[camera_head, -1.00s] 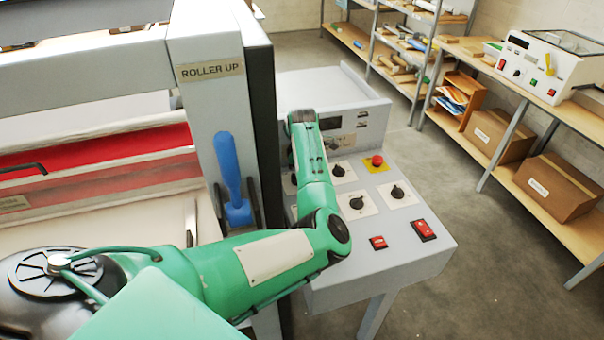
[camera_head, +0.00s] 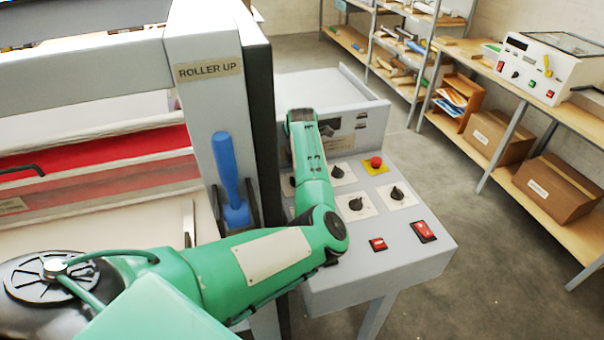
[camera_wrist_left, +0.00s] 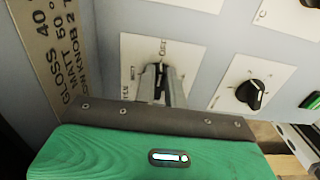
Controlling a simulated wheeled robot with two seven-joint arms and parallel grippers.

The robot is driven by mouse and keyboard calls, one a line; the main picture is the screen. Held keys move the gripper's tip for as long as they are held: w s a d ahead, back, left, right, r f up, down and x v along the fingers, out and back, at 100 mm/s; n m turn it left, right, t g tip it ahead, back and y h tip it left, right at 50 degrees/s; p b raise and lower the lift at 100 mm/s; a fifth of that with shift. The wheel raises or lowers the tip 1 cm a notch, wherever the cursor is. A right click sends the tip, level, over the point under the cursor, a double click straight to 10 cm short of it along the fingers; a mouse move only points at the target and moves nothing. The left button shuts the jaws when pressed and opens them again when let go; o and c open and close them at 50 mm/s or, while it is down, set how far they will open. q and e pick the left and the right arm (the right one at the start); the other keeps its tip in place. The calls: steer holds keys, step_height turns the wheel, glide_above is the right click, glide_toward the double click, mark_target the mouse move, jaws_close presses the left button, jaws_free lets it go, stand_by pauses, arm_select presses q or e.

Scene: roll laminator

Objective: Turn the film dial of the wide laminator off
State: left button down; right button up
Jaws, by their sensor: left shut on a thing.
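The wide laminator's grey control panel (camera_head: 390,255) carries several black dials on white plates. In the head view my left arm reaches over its left part and hides my left gripper. In the left wrist view my left gripper (camera_wrist_left: 162,84) is shut on a dark dial (camera_wrist_left: 160,70), and its fingers cover most of it. The dial's white plate (camera_wrist_left: 137,49) has small print that I cannot read fully, so its name is unclear. Another dial (camera_wrist_left: 252,94) stands free to its right. My right gripper is in neither view.
A metal text plate (camera_wrist_left: 55,45) lies left of the held dial. A red emergency button (camera_head: 376,161) and red switches (camera_head: 424,231) sit on the panel. The blue roller lever (camera_head: 227,170) stands close to my left arm. Shelves and a small white laminator (camera_head: 540,70) are at the right.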

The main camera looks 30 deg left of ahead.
arm_select(q)
steer(key=shift+a+r, duration=0.1)
steer(key=shift+r, duration=0.05)
steer(key=c, duration=1.5)
jaws_free()
steer(key=shift+o, duration=0.2)
steer(key=shift+r+b, duration=0.3)
steer(key=shift+r, duration=0.05)
step_height(320, 180, up, 13)
steer(key=b, duration=0.4)
